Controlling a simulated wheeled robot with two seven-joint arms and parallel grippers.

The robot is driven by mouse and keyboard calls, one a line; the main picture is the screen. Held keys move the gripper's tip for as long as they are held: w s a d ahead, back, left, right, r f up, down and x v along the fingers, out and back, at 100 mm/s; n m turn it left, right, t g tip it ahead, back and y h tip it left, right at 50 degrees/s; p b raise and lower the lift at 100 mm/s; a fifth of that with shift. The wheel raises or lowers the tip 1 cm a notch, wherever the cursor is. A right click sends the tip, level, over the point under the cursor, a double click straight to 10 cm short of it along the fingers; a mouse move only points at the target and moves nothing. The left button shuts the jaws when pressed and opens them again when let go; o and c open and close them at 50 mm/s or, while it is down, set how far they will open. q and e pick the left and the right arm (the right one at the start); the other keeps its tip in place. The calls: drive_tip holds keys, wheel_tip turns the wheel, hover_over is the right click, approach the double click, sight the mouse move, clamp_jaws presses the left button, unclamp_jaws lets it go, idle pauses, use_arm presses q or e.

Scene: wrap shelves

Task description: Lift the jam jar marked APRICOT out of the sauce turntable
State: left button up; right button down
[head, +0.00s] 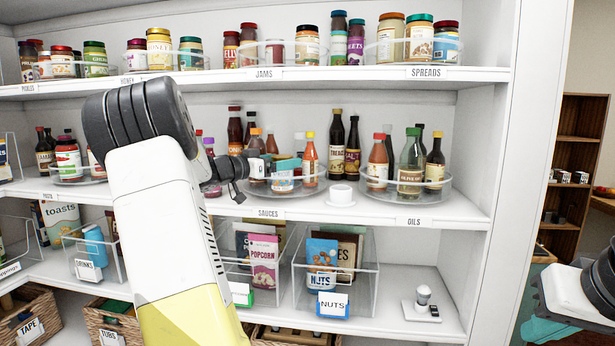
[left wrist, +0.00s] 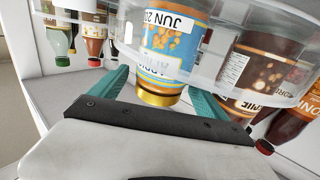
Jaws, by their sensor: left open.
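The sauce turntable stands on the middle shelf, its clear rim (head: 312,182) above the SAUCES label. A jar with orange contents and a blue label (head: 283,184) stands at its front. In the left wrist view, upside down, this jar (left wrist: 165,45) has a gold lid and a "JUN 20" sticker; its name is too blurred to read surely. My left gripper (head: 284,162) reaches in from the left at the jar's top. Its teal fingers (left wrist: 162,98) are open, one on each side of the lid. I cannot tell whether they touch it.
Sauce bottles (head: 310,158) stand close around the jar. The upper shelf (head: 340,75) is overhead.

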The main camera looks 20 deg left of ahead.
use_arm(q)
drive_tip(key=shift+w+d, duration=0.15)
drive_tip(key=shift+w, duration=0.1)
clamp_jaws()
drive_tip(key=shift+r, duration=0.1)
